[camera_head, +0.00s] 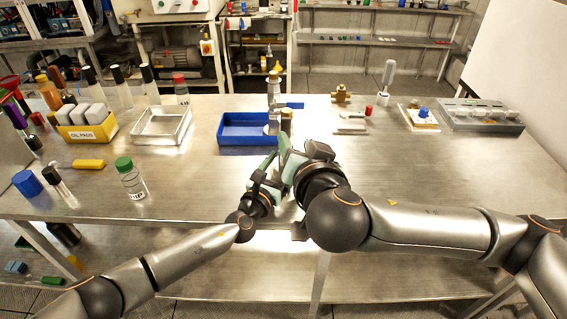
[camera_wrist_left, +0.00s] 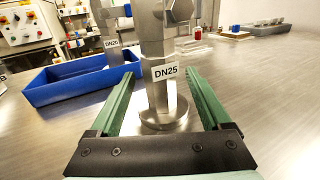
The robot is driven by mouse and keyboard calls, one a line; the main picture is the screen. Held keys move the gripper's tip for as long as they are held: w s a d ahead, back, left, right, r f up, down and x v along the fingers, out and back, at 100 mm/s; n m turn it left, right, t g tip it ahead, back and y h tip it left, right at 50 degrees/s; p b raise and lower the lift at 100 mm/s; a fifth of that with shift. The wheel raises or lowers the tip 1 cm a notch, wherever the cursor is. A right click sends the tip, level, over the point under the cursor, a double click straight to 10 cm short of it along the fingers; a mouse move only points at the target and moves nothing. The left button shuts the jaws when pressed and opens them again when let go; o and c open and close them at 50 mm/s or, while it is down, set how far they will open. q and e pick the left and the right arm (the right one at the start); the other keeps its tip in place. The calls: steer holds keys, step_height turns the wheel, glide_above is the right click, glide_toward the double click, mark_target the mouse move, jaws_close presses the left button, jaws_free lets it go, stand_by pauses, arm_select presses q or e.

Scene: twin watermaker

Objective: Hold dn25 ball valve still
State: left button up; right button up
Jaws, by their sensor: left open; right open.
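The DN25 ball valve (camera_wrist_left: 158,95) stands upright on a round steel foot in the left wrist view, with a white DN25 label. My left gripper (camera_wrist_left: 160,100) is open, its green fingers on either side of the valve's lower part with gaps showing. In the head view my left gripper (camera_head: 266,163) is small and partly overlapped. My right gripper (camera_head: 288,158) is open close to its right, near the tray's front right corner. A tall steel fitting (camera_head: 273,92) with a blue lever shows above them; I cannot tell which valve it is, and its lower surroundings are partly hidden.
A blue tray (camera_head: 240,142) lies left of the grippers; a DN20-labelled piece (camera_wrist_left: 111,42) shows by it in the left wrist view. A metal tray (camera_head: 160,139), a yellow bin (camera_head: 88,134) and a green-capped bottle (camera_head: 131,180) stand left. The bench is clear at right front.

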arm_select(q)
jaws_close()
stand_by(0.7)
stand_by(0.6)
stand_by(0.6)
stand_by(0.8)
steer(key=shift+c, duration=0.8)
jaws_free()
steer(key=shift+c, duration=0.2)
jaws_close()
stand_by(0.9)
